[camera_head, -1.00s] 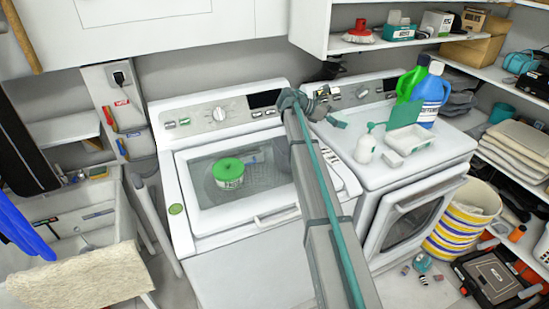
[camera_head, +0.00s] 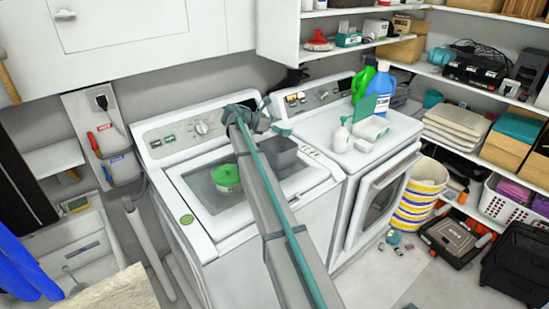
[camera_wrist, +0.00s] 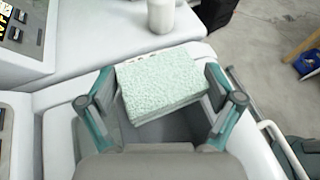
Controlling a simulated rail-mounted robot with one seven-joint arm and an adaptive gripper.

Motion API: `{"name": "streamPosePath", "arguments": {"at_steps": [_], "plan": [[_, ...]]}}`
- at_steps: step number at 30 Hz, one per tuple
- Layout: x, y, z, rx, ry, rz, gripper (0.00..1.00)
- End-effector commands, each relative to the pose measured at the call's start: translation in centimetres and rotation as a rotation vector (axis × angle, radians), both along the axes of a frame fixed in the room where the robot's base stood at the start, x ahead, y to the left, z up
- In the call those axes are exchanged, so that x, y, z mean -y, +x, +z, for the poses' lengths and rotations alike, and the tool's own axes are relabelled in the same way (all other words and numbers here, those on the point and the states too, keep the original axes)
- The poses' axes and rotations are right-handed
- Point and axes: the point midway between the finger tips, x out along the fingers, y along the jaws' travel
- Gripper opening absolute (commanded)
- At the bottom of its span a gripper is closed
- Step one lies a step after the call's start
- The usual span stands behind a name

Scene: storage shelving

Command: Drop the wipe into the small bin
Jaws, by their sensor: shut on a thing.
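The wipe (camera_wrist: 160,88) is a pale green, textured, folded block between the two teal fingers of my gripper (camera_wrist: 158,78) in the wrist view. The small bin (camera_head: 283,158) is grey and open-topped, and stands on the washer's lid. In the wrist view the bin (camera_wrist: 165,132) shows below and behind the wipe, which hides part of its opening. In the head view my gripper (camera_head: 268,125) is above the washer, close to the bin. The wipe cannot be made out clearly there.
A striped basket (camera_head: 420,195) is on the floor.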

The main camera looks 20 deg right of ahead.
Motion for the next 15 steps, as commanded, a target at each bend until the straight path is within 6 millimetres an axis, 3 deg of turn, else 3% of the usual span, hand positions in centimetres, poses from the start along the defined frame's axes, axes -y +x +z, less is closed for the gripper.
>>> {"name": "streamPosePath", "arguments": {"at_steps": [15], "plan": [[0.0, 0.1, -4.9, 0.001, 0.0, 0.004, 0.61]]}}
